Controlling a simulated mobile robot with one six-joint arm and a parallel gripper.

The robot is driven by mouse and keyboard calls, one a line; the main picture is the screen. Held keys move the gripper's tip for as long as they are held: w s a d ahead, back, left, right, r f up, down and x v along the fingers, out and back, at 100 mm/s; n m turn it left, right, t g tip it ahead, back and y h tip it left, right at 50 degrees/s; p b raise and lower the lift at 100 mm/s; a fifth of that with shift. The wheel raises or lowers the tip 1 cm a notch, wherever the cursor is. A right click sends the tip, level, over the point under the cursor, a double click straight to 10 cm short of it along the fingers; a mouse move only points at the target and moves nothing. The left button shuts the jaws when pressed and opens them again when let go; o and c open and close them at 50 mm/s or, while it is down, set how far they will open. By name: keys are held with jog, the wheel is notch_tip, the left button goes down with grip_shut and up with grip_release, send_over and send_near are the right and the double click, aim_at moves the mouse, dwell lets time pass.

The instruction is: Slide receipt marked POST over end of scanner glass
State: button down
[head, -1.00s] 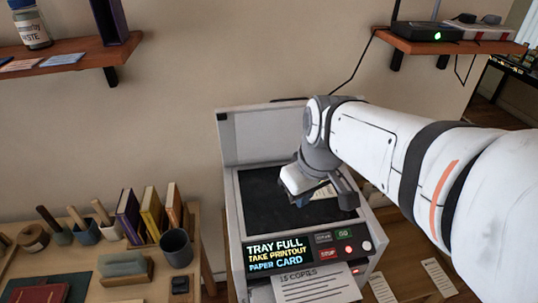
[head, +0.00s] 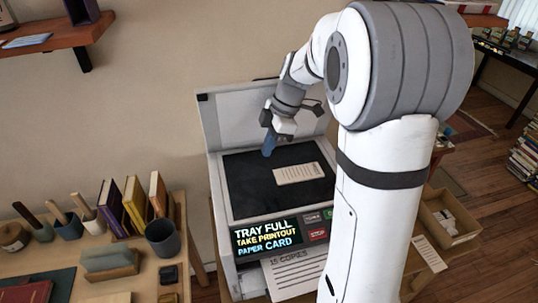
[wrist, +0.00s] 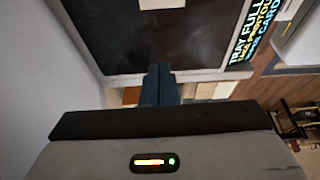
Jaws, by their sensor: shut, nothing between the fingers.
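A pale receipt (head: 299,173) with small print lies flat on the dark scanner glass (head: 250,190), right of its middle. Its mark is too small to read. Its edge also shows at the top of the wrist view (wrist: 162,4). My gripper (head: 269,147) points down at the back of the glass, left of the receipt and apart from it. Its dark fingers (wrist: 160,85) are shut together with nothing between them. Whether the tips touch the scanner cannot be told.
The scanner lid (head: 240,120) stands open behind the glass. A panel (head: 266,237) reads TRAY FULL, TAKE PRINTOUT, PAPER CARD, with a printout (head: 293,272) below it. Books (head: 133,203) and a grey cup (head: 168,242) stand on the left table. A cardboard box (head: 437,228) sits at right.

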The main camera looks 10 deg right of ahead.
aim_at(310, 168)
jog(key=p+x, duration=0.1)
jog(key=x, duration=0.7)
jog(key=shift+s+a+f, duration=0.1)
jog(key=shift+a+f, duration=0.1)
jog(key=shift+f, duration=0.05)
jog(key=d+p, duration=0.2)
jog(key=d, duration=0.1)
jog(key=shift+d+f, duration=0.1)
jog(key=shift+d, duration=0.05)
jog(key=shift+d+f, duration=0.1)
jog(key=shift+d, duration=0.25)
jog(key=shift+d+f+b, duration=0.15)
jog(key=shift+d+b, duration=0.1)
jog(key=shift+b, duration=0.05)
jog(key=d+b, duration=0.6)
jog(key=d, duration=0.5)
jog(key=shift+d, duration=0.4)
